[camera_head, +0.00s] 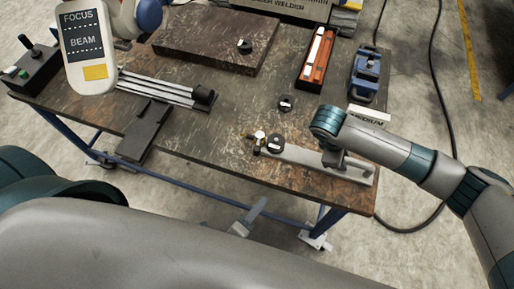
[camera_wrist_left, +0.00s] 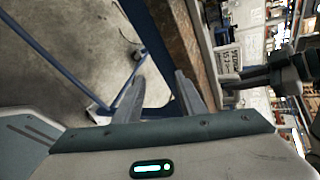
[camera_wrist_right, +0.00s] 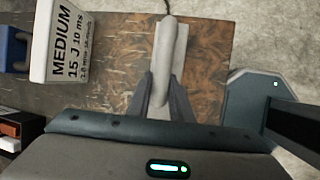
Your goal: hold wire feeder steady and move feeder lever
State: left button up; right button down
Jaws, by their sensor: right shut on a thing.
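The long grey device at the table's front right, which looks like the wire feeder (camera_head: 300,156), has a flat base and a small brass-and-black knob (camera_head: 260,138) at its left end. My right gripper (camera_head: 335,160) is at its right part. In the right wrist view a rounded grey bar (camera_wrist_right: 166,50) lies between the fingers of my right gripper (camera_wrist_right: 160,95), which are shut on it. My left gripper (camera_head: 255,212) is below the table's front edge, apart from the feeder. In the left wrist view its fingers (camera_wrist_left: 162,85) are apart with nothing between them. I cannot tell which part is the lever.
The worn table (camera_head: 215,130) has black discs (camera_head: 286,104) near the feeder. A white box marked MEDIUM (camera_wrist_right: 67,45) stands close to my right gripper.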

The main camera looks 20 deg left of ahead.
pick_arm(q)
jog(key=w+a+r+m+t+y, duration=0.2)
jog(key=a+r+m+y, duration=0.15)
jog(key=m, duration=0.35)
jog(key=m+t, duration=0.4)
jog(key=m, duration=0.2)
send_near(255, 153)
jog(key=shift+s+a+r+h, duration=0.1)
jog(key=shift+s+a+h, duration=0.05)
jog(key=shift+s+h, duration=0.15)
jog(key=shift+w, duration=5.95)
